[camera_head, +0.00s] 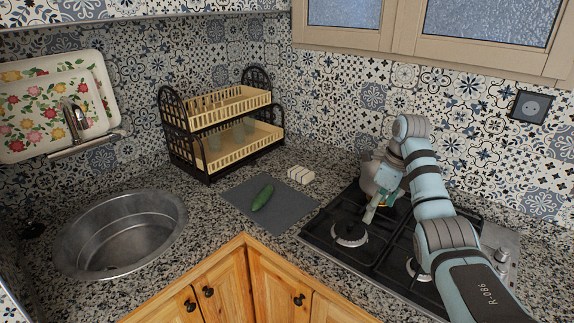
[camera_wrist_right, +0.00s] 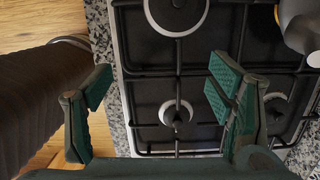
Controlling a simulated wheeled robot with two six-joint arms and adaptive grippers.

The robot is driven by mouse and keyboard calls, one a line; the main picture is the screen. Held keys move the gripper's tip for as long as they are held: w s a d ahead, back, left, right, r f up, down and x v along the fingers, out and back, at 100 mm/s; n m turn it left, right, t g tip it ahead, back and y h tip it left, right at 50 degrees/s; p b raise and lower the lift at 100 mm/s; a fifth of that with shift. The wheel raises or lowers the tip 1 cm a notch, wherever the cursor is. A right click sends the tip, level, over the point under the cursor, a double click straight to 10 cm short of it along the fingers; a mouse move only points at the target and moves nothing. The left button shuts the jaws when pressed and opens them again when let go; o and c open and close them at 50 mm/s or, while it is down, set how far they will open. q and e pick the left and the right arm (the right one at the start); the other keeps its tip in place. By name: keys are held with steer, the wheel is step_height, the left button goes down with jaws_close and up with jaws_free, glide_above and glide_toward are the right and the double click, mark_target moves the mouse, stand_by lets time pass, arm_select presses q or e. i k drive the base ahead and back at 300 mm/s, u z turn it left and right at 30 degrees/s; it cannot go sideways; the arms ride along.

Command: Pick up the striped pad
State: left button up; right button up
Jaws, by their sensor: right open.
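The striped pad (camera_head: 300,174) is a small pale block with stripes. It lies on the granite counter behind the dark mat, left of the stove, in the head view. My right gripper (camera_head: 370,212) hangs above the stove, to the right of the pad and well apart from it. In the right wrist view my right gripper (camera_wrist_right: 160,84) is open, with nothing between its green fingers and the hob below. The pad does not show in the right wrist view. My left gripper is in neither view.
A cucumber (camera_head: 263,197) lies on the dark mat (camera_head: 286,207). The stove (camera_head: 350,233) has raised grates, and a kettle (camera_head: 376,178) stands at its back. A dish rack (camera_head: 206,168) stands behind the mat, and a round sink (camera_head: 120,235) is at left.

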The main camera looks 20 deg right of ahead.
mark_target(298, 173)
steer(key=z, duration=0.05)
steer(key=i, duration=1.35)
